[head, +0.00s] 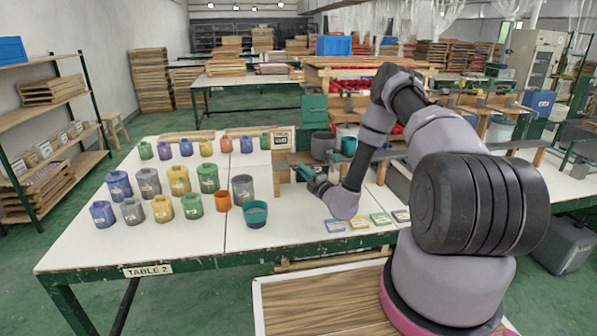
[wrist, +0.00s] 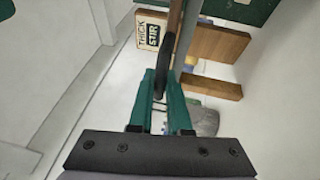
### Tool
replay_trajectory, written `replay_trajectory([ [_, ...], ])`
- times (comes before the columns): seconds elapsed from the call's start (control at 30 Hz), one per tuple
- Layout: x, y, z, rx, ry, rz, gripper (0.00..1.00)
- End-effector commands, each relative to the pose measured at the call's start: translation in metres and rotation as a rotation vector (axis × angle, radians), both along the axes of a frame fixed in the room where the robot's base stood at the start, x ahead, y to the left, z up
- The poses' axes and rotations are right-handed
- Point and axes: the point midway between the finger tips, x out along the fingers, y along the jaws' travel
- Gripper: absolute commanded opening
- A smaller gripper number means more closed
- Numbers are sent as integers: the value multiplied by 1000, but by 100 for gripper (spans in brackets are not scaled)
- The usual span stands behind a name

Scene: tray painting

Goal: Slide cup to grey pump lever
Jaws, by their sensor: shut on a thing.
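My gripper (head: 304,172) has teal fingers and is beside the wooden stand right of the cups in the head view. In the wrist view my gripper (wrist: 168,82) is shut on a thin dark part, mostly hidden between the fingers. A dark rounded piece (wrist: 166,58) and a grey bar (wrist: 190,30) show just beyond the fingertips; I cannot tell whether either is the pump lever. A teal cup (head: 256,219) stands at the table's front, apart from my gripper. A grey cup (head: 243,190) stands behind it. Which cup the task means is unclear.
Several coloured cups (head: 179,180) stand in rows at left. An orange cup (head: 223,201) is beside the teal one. A THICK STIR sign (wrist: 150,35) is near wooden blocks (wrist: 218,43). Small coloured cards (head: 358,222) lie in front. The table's front left (head: 160,245) is clear.

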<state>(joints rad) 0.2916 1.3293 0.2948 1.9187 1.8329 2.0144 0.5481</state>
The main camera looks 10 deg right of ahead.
Motion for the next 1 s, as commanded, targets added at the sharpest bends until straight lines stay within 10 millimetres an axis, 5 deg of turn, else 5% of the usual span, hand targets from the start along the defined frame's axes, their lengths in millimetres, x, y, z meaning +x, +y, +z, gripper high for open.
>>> replay_trajectory([
  [1.0, -1, -275, -2, -4, 2, -8, 0],
])
